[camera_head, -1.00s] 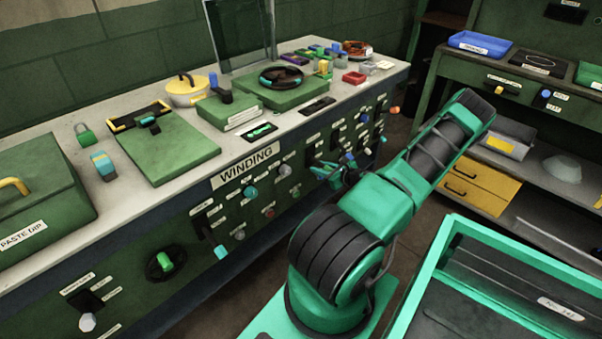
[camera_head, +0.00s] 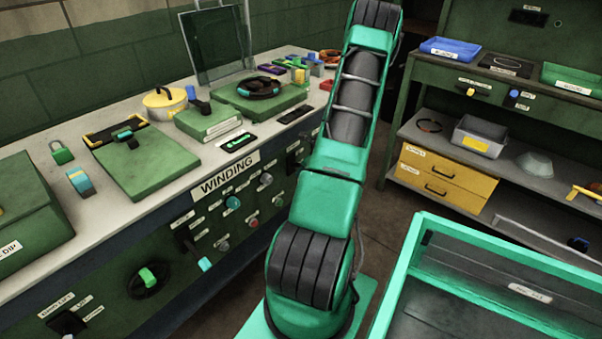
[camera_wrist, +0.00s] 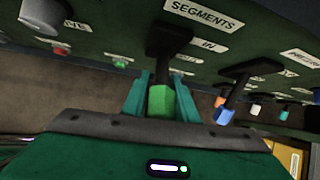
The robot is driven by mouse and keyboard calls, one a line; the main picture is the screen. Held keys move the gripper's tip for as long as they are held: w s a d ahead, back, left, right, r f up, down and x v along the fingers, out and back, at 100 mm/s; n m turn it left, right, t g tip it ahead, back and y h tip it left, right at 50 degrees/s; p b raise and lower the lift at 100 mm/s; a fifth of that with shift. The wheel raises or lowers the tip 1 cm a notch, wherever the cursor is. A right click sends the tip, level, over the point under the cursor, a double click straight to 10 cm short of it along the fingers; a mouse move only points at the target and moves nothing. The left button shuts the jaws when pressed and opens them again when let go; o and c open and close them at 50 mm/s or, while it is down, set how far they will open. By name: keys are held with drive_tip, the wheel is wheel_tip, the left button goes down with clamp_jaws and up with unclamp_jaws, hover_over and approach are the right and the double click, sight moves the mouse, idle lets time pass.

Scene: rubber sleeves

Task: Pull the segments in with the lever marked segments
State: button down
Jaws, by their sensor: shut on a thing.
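The lever marked SEGMENTS has a dark shaft and a green tip (camera_wrist: 160,103) in the wrist view. It hangs from a black slotted plate below the SEGMENTS label (camera_wrist: 204,14). An IN label (camera_wrist: 208,46) is right of the plate. My gripper (camera_wrist: 161,82) has its teal fingers on both sides of the lever and is shut on it near the green tip. In the head view, my arm hides the gripper and this lever; the WINDING sign (camera_head: 229,173) on the bench front shows left of the arm.
A similar lever with a blue tip (camera_wrist: 225,115) is close on the right. In the head view, yellow drawers (camera_head: 446,183) stand right of my arm and a green-rimmed tray (camera_head: 480,229) is at front right.

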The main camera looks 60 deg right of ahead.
drive_tip(key=shift+w+r+g, duration=0.3)
drive_tip(key=shift+w, duration=0.05)
idle(0.3)
drive_tip(key=c, duration=1.4)
unclamp_jaws()
drive_tip(key=shift+s+f, duration=0.1)
drive_tip(key=shift+s, duration=0.1)
drive_tip(key=shift+s+r, duration=0.1)
drive_tip(key=shift+r, duration=0.1)
drive_tip(key=v, duration=1)
drive_tip(key=shift+r, duration=0.15)
drive_tip(key=shift+a, duration=0.1)
